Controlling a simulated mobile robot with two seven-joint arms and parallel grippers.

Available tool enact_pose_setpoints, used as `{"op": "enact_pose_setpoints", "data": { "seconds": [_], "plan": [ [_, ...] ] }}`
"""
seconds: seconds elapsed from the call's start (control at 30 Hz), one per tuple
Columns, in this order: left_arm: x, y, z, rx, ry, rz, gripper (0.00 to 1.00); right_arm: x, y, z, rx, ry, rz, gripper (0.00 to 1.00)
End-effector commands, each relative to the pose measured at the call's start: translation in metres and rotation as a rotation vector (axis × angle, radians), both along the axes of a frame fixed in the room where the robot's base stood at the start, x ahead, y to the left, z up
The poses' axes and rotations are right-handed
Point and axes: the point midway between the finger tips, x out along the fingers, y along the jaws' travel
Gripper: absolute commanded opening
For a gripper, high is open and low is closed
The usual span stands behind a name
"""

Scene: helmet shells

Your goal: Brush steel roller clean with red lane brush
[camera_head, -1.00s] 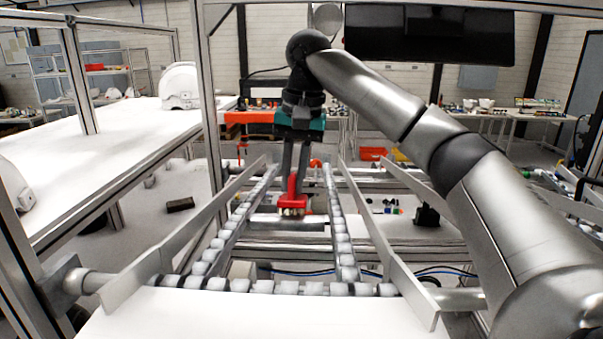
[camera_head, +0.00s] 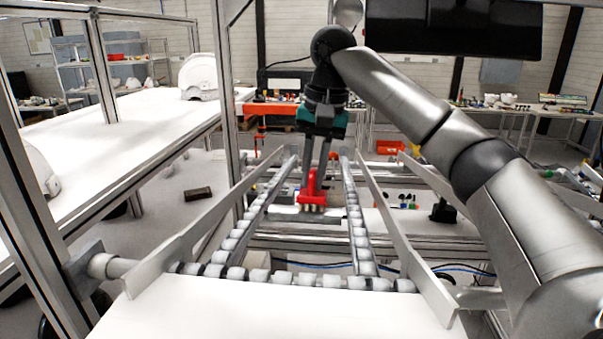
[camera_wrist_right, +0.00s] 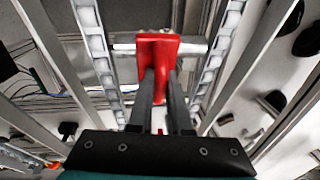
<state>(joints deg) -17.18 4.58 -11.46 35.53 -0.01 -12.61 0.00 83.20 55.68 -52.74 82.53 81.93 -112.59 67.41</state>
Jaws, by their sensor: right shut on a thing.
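My right gripper (camera_head: 316,178) is shut on the red lane brush (camera_head: 312,190) and holds it bristles down between the two roller rails. In the right wrist view the brush (camera_wrist_right: 157,52) sits between the two fingers (camera_wrist_right: 160,100). The steel roller (camera_head: 284,214) is a shiny bar lying across the lane below the brush. In the right wrist view the roller (camera_wrist_right: 192,46) shows on both sides of the red brush head, which hides its middle. I cannot tell whether the bristles touch it. My left gripper is not in view.
Roller rails (camera_head: 357,225) run along both sides of the lane, with metal side guards (camera_head: 400,220) outside them. A white panel (camera_head: 270,312) lies in front. White helmet shells (camera_head: 198,78) stand on the white table (camera_head: 135,115) at left.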

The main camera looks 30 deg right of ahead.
Motion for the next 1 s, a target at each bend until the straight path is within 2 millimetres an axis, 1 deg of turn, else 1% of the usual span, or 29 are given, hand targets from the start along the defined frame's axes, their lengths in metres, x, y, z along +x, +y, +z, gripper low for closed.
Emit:
{"op": "enact_pose_setpoints", "data": {
  "seconds": [0.03,0.27,0.67,1.0],
  "plan": [
    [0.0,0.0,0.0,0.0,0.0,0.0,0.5,-0.003,-0.003,-0.004,-0.003,0.013,-0.001,0.0],
    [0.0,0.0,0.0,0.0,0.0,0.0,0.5,-0.008,-0.007,-0.005,-0.004,0.018,-0.001,0.0],
    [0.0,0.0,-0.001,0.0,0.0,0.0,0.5,-0.029,-0.032,-0.005,-0.006,0.023,-0.002,0.0],
    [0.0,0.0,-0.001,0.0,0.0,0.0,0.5,-0.029,-0.034,-0.004,-0.005,0.023,0.0,0.0]
  ]
}}
